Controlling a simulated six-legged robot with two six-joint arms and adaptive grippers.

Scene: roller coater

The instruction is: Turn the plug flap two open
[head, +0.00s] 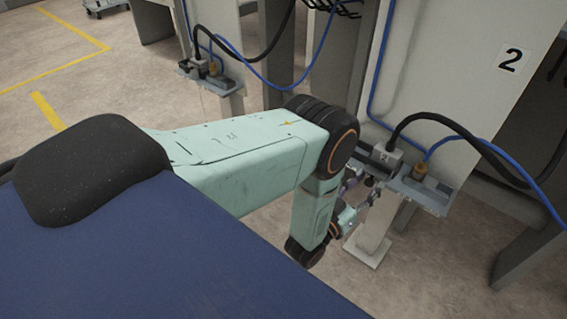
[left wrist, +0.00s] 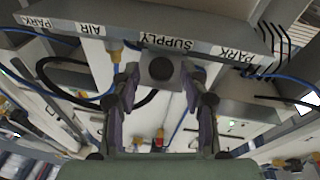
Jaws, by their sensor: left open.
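A grey plug block marked 2 (head: 385,158), with a thick black cable, sits on the metal shelf (head: 425,195) of station 2 in the head view. In the left wrist view the shelf edge (left wrist: 205,46) carries the labels PARK, AIR, SUPPLY and PARK. Below SUPPLY is a grey block with a dark round face (left wrist: 161,69); I cannot tell whether this is the flap or how far it is open. My left gripper (head: 360,192) is at the shelf's front edge. Its two fingers (left wrist: 162,84) are apart, one on each side of that block; contact is unclear.
A brass-coloured air fitting (head: 419,170) with a blue hose stands right of the plug. The shelf rests on a pale post (head: 372,240). A white cabinet panel marked 2 (head: 509,60) rises behind. A similar station (head: 215,75) stands farther left. Open floor (head: 60,85) lies at left.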

